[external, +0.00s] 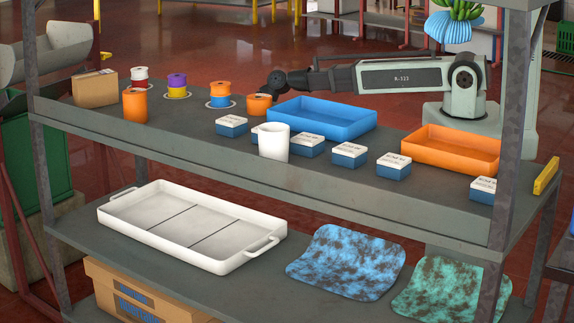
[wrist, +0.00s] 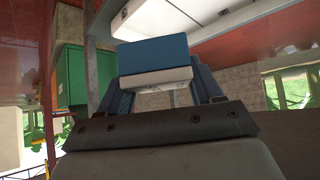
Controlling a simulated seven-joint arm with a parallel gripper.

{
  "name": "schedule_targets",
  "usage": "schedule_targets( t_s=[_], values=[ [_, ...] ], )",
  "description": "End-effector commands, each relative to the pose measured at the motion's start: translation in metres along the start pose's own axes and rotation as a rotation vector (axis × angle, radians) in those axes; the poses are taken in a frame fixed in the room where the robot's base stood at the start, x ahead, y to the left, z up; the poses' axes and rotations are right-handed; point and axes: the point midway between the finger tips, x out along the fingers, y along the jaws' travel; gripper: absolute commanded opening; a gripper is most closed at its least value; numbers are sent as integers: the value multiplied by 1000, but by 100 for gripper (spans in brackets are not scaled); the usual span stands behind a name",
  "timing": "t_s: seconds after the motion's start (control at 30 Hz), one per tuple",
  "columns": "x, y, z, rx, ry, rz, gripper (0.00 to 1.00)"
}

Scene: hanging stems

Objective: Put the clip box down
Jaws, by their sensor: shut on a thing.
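My gripper shows in the wrist view (wrist: 160,98), shut on a clip box (wrist: 152,50). The box has a blue side above and a white side below, and sits between the two dark blue fingers. In the external view the dark end of my arm reaches left behind the shelf, near an orange spool (external: 258,104); the fingers and the held box cannot be made out there. Similar blue boxes with white lids stand on the upper shelf, such as one at the left (external: 232,126), one in the middle (external: 350,155) and one at the right (external: 483,190).
The upper shelf (external: 190,124) also bears a blue tray (external: 322,127), an orange tray (external: 452,160), a white cup (external: 274,145), an orange cup (external: 135,106), a cardboard box (external: 95,89) and spools. Below are a white divided tray (external: 112,213) and two mottled cloths (external: 346,262). A grey post stands at the right.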

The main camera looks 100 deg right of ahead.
Motion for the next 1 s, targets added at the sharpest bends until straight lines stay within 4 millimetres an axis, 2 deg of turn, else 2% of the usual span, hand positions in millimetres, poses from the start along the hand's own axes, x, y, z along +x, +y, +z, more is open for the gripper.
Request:
schedule_targets(
  t_s=[0.03,0.3,0.5,0.8,1.0],
  values=[
    [15,-16,-2,-21,-2,-22,30],
    [76,-96,-4,-98,-1,-98,30],
    [132,-140,-15,-130,-1,-130,30],
    [213,-174,-41,-161,0,-160,30],
    [245,-187,-51,-172,0,-171,30]
  ],
)
